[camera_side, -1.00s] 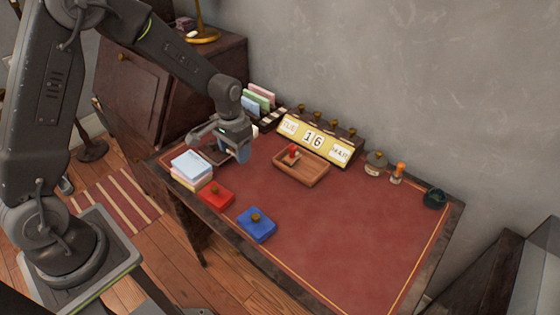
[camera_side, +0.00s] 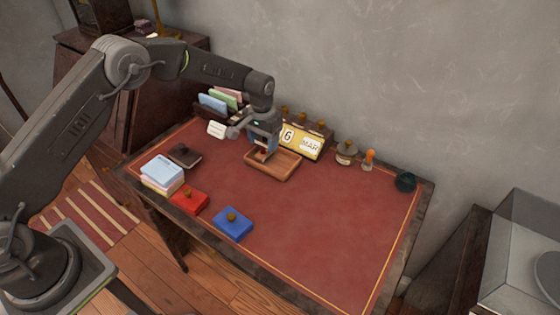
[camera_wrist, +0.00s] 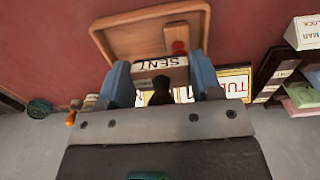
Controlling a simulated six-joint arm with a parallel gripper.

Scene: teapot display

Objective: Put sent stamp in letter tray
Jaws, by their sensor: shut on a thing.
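The sent stamp (camera_wrist: 160,70) shows its SENT label in the wrist view. My gripper (camera_wrist: 162,88) is shut on it, with a blue finger on each side and its dark handle between them. The wooden letter tray (camera_wrist: 115,44) lies just beyond the stamp in the wrist view. In the side view my gripper (camera_side: 262,146) is over the back left part of the letter tray (camera_side: 284,172). The held stamp is mostly hidden there, and its height above the tray is hard to tell.
A yellow calendar (camera_side: 302,143) stands behind the tray, partly hidden by my gripper. A letter rack (camera_side: 225,100) is at the back left. Red (camera_side: 189,200) and blue (camera_side: 232,224) pads and a paper stack (camera_side: 162,173) lie in front.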

